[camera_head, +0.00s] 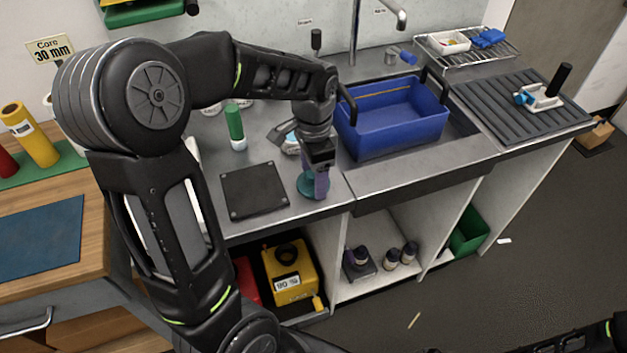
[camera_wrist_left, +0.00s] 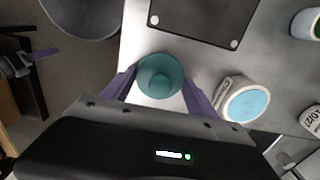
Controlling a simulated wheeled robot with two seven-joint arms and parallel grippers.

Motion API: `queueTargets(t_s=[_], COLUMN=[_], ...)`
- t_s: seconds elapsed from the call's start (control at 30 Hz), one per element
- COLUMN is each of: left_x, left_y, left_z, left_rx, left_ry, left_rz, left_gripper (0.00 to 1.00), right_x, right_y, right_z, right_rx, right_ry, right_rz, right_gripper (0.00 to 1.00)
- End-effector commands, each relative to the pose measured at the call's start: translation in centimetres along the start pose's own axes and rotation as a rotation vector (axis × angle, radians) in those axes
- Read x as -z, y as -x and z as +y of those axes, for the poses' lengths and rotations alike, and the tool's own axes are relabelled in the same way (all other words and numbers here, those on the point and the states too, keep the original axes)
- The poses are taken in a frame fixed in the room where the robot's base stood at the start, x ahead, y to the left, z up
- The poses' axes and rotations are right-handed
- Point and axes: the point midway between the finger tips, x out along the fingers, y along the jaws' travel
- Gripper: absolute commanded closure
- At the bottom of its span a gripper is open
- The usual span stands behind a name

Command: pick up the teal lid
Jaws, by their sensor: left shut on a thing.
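The teal lid (camera_head: 308,187) is a round disc at the front edge of the steel counter, right of the black square plate. It also shows in the left wrist view (camera_wrist_left: 160,74), with a raised round middle. My left gripper (camera_head: 320,187) points down over it, and its purple fingers (camera_wrist_left: 159,80) are shut on the lid from both sides. The gripper partly hides the lid in the head view. I cannot tell whether the lid touches the counter. My right gripper is not in view.
A black square plate (camera_head: 254,190) lies left of the lid. A white container with a light blue top (camera_wrist_left: 246,102) stands close to the fingers. A green-topped bottle (camera_head: 235,127) is behind the plate. A blue bin (camera_head: 395,125) stands at the sink.

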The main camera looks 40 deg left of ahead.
Motion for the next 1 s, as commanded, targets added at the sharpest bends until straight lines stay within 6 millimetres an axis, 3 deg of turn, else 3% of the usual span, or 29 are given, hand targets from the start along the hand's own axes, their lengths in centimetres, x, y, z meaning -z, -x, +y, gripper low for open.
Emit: queueTargets(t_s=[0.2, 0.53, 1.0], left_x=[0.0, 0.1, 0.1], left_y=[0.0, 0.7, 8.7], left_z=[0.0, 0.0, -0.1], left_rx=[0.000, 0.002, 0.003], left_ry=[0.000, 0.000, -0.001], left_rz=[0.000, 0.002, 0.003], left_gripper=[0.71, 0.71, 0.71], right_x=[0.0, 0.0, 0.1], right_y=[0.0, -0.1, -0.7], right_z=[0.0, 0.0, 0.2], right_rx=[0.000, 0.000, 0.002], right_ry=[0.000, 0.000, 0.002], right_rz=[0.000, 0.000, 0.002], right_gripper=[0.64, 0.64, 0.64])
